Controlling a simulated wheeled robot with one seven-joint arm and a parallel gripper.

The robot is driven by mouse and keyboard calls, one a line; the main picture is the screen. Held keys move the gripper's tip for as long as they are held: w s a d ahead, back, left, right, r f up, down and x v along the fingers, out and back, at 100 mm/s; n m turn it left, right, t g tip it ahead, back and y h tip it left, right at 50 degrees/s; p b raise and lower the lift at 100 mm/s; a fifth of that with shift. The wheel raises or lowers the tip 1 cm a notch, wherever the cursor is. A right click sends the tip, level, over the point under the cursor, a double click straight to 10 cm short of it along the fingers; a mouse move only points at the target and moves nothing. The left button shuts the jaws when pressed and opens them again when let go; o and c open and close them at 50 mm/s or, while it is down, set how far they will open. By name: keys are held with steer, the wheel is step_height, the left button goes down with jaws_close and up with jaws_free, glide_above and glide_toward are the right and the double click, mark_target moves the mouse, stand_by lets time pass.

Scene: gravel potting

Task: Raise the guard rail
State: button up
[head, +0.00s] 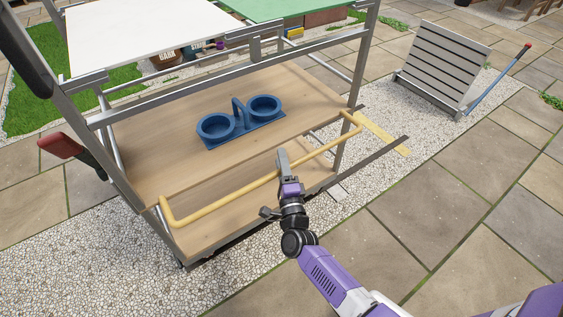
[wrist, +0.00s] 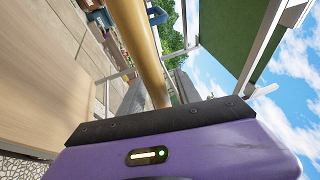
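The guard rail is a yellow bar (head: 225,199) with short bent ends, running along the near side of the wooden cart shelf. My gripper (head: 283,162) is at the middle of the rail, its grey finger end reaching over the bar. In the wrist view the rail (wrist: 142,45) runs down from the top edge and passes behind the dark edge of my gripper. The fingertips do not show clearly there. I cannot tell whether the fingers are closed around the bar or only beside it.
A blue double-cup holder (head: 240,122) stands on the wooden shelf (head: 165,150). Grey metal posts and crossbars (head: 225,85) frame the cart, with white and green panels above. A red-handled lever (head: 60,146) sticks out at left. Paving at right is open; a slatted grey panel (head: 443,62) stands beyond.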

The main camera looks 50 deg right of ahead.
steer(key=shift+c, duration=0.4)
jaws_close()
stand_by(0.9)
